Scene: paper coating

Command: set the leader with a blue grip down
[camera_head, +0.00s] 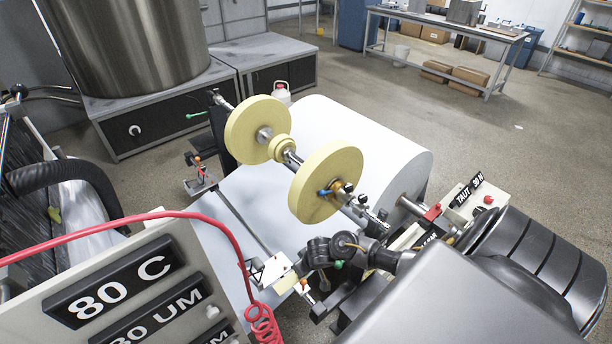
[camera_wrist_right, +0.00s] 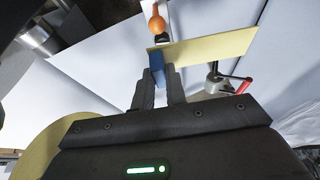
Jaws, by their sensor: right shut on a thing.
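In the right wrist view my right gripper (camera_wrist_right: 160,88) is shut on a small blue grip (camera_wrist_right: 157,65), which sits upright between the two dark fingers. A flat pale yellow strip (camera_wrist_right: 210,48), which looks like the leader, runs from the top of the grip to the right. White sheet surfaces lie behind it. In the head view a small blue part (camera_head: 325,192) shows against the front yellow roll (camera_head: 318,182); I cannot tell whether it is the same grip. My right gripper's fingers cannot be made out clearly there. My left gripper is not in view.
A second yellow roll (camera_head: 255,130) sits further back on the same shaft. A large white paper roll (camera_head: 375,140) stands behind them. A red hose (camera_head: 160,217) crosses the front left, over the "80 C" panel (camera_head: 115,282). An orange ball (camera_wrist_right: 156,22) stands just beyond the strip.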

